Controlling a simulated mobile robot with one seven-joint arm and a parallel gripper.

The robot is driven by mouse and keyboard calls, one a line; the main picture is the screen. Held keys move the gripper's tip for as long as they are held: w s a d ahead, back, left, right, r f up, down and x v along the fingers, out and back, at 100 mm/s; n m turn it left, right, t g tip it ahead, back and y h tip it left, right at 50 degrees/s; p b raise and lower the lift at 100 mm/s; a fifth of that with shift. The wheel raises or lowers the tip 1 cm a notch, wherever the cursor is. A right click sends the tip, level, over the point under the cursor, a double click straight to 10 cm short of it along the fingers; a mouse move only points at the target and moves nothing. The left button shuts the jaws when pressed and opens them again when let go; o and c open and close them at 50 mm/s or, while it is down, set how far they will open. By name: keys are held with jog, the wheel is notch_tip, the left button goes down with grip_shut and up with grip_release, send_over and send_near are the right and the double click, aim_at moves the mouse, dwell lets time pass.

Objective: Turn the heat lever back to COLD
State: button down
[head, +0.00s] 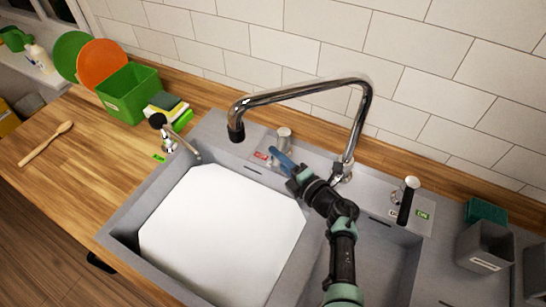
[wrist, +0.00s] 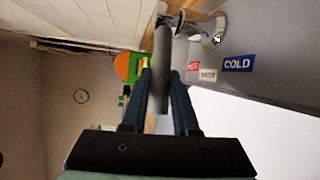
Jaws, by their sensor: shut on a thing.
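The heat lever (wrist: 163,55) shows in the wrist view as a grey bar reaching down between the two blue fingers of my gripper (wrist: 161,76). My gripper is shut on it. In the picture the lever lies left of the red HOT label (wrist: 194,66) and farther from the blue COLD label (wrist: 238,64). In the head view my gripper (head: 278,157) is at the back rim of the sink, just in front of a silver knob (head: 284,137). The red label also shows there (head: 261,155); the gripper hides the COLD label and most of the lever.
The chrome faucet (head: 362,115) arches just behind and above my gripper. A white-bottomed basin (head: 220,235) lies in front. A black-handled tap (head: 407,200) stands to the right. A green bin (head: 128,92) and sponges stand on the wooden counter at the left.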

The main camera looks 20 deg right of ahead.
jog(key=shift+s+d+n+y+b, duration=0.2)
jog(key=shift+n+y+b, duration=0.15)
jog(key=shift+y, duration=0.25)
jog(key=shift+g, duration=0.3)
jog(key=c, duration=0.7)
grip_release()
jog(key=shift+w, duration=0.1)
jog(key=p+v, duration=0.2)
jog(key=v, duration=1.1)
